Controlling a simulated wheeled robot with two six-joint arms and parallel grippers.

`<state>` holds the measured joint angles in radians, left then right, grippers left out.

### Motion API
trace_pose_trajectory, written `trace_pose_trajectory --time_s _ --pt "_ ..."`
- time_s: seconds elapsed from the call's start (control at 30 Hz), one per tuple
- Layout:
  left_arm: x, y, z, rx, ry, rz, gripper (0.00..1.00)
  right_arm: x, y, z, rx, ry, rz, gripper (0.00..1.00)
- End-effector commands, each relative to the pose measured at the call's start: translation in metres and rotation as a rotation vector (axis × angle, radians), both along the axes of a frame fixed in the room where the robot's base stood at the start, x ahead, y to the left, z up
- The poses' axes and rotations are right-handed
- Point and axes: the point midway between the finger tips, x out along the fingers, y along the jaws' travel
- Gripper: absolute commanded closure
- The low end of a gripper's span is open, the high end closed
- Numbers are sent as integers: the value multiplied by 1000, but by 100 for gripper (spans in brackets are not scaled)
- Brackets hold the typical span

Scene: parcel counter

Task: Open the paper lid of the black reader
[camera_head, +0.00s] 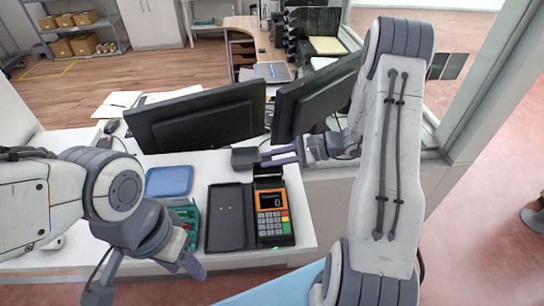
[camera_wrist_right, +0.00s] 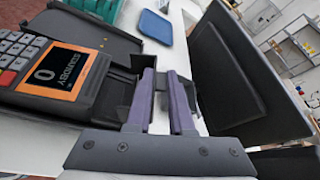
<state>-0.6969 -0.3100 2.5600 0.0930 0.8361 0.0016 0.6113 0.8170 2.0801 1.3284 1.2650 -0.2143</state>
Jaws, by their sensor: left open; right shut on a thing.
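The black reader (camera_head: 270,211), with an orange face and keypad, lies on the white counter; its screen and keys also show in the right wrist view (camera_wrist_right: 62,76). Its black paper lid (camera_head: 268,170) is at the far end and looks raised from the body; the exact angle is hard to tell. My right gripper (camera_head: 274,158) reaches in from the right behind the reader. Its purple fingers (camera_wrist_right: 163,98) are close together on a dark part there, apparently the lid, mostly hidden between them. My left gripper (camera_head: 147,277) is open and empty at the counter's front left.
A flat black case (camera_head: 230,218) lies left of the reader. A green device (camera_head: 187,213) is partly behind my left arm. A blue tray (camera_head: 169,181) lies behind it. Two monitors (camera_head: 197,117) (camera_head: 312,98) stand close behind. The counter ends just right of the reader.

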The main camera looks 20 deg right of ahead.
Motion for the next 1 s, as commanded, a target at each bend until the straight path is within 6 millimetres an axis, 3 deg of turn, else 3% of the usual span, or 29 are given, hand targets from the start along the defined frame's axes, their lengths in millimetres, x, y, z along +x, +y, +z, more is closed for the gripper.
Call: trace_pose_trajectory --time_s 0.2,0.5,1.0 --pt "0 0 18 0 0 1 50 12 -3 -1 55 195 3 100" --pt "0 0 26 0 0 1 50 23 -7 -8 119 417 1 100" --pt "0 0 29 0 0 1 50 30 -9 -15 166 576 0 100"
